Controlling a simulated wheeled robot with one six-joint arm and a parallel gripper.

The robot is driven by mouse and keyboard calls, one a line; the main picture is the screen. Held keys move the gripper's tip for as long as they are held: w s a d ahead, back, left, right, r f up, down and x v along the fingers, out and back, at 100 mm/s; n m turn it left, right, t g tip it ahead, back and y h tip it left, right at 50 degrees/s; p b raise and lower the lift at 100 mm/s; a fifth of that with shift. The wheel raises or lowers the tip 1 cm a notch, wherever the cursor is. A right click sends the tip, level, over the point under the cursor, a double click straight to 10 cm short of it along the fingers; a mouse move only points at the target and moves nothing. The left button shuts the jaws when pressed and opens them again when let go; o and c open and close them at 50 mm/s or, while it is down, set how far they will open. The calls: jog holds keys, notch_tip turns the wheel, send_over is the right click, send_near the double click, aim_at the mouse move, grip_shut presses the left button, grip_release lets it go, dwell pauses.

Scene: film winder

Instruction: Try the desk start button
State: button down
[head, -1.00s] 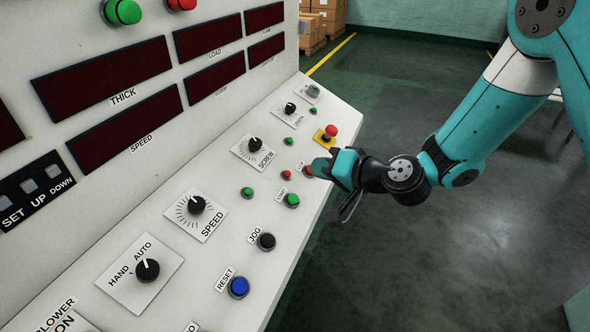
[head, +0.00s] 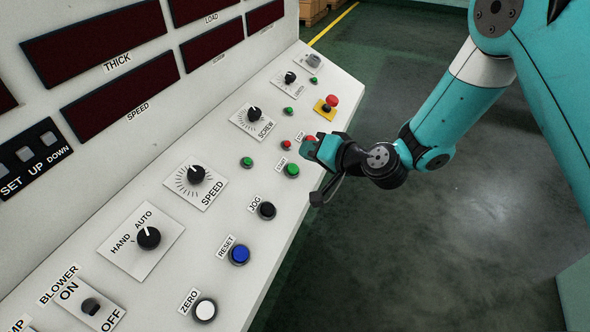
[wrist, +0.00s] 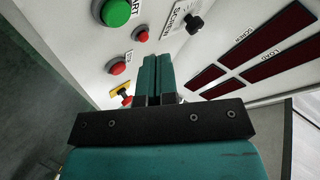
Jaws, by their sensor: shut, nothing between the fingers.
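The green start button (head: 292,170), beside its START label, sits on the sloping white desk panel in the head view. A large green button at the top of the wrist view (wrist: 117,12) looks like the same one. My gripper (head: 307,150) is shut and empty, its teal fingers just above and right of the start button in the head picture. In the wrist view the shut fingertips (wrist: 156,60) lie below and right of the green button, with a gap in the picture. Contact does not show.
A red stop button (head: 310,139) is close beside my fingers, and a small red light (head: 286,145) is to its left. A red emergency button (head: 331,101) on a yellow plate stands farther back. The black JOG button (head: 266,210) is nearer. Open floor is to the right.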

jog(key=shift+w+a+f+b, duration=0.15)
jog(key=shift+a+f+b, duration=0.25)
jog(key=shift+f, duration=0.3)
jog(key=shift+w+a+f+b, duration=0.1)
jog(key=shift+a+f+b, duration=0.2)
jog(key=shift+f, duration=0.4)
dwell(1.0)
jog(key=shift+w+a+f+b, duration=0.1)
jog(key=shift+a+f+b, duration=0.05)
jog(key=shift+f+b, duration=0.25)
jog(key=shift+a+f+b, duration=0.2)
jog(key=shift+f+b, duration=0.2)
dwell(0.6)
dwell(0.4)
jog(key=shift+d+r, duration=0.4)
jog(key=shift+r, duration=0.45)
jog(key=shift+s+d+r+p, duration=0.15)
jog(key=shift+d+r+p, duration=0.2)
jog(key=shift+r, duration=0.4)
jog(key=shift+s+d+r+p, duration=0.25)
jog(key=shift+d+r, duration=0.1)
jog(key=shift+r, duration=0.35)
jog(key=shift+s+d+r+p, duration=0.1)
jog(key=shift+d+r+p, duration=0.25)
jog(key=shift+r, duration=0.4)
